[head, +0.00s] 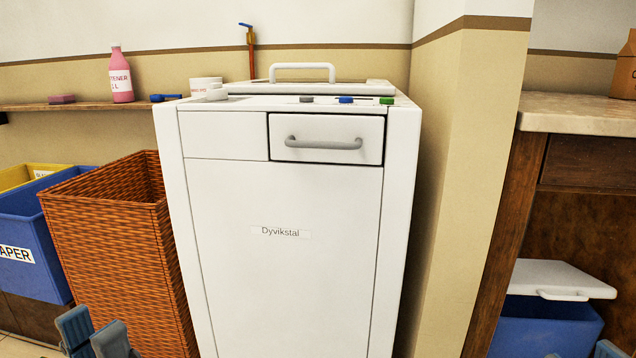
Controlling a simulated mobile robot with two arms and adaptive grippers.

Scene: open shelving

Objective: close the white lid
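A white lid (556,278) with a white handle on its front edge sits over a blue bin (545,328) at the lower right. It looks tilted, with a dark gap between it and the bin's rim. Another white lid (240,88) with a bar handle lies about flat on top of the white washing machine (280,270); I cannot tell if it is fully down. My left gripper (94,332) is at the bottom left, in front of the wicker basket, its fingers apart and empty. Only the fingertips of my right gripper (580,353) show at the bottom right, apart, near the blue bin.
A wicker basket (112,262) stands left of the machine, with a blue paper bin (25,232) beside it. A wall column (455,190) separates the machine from the stone counter (580,114). A shelf at the left holds a pink bottle (121,78).

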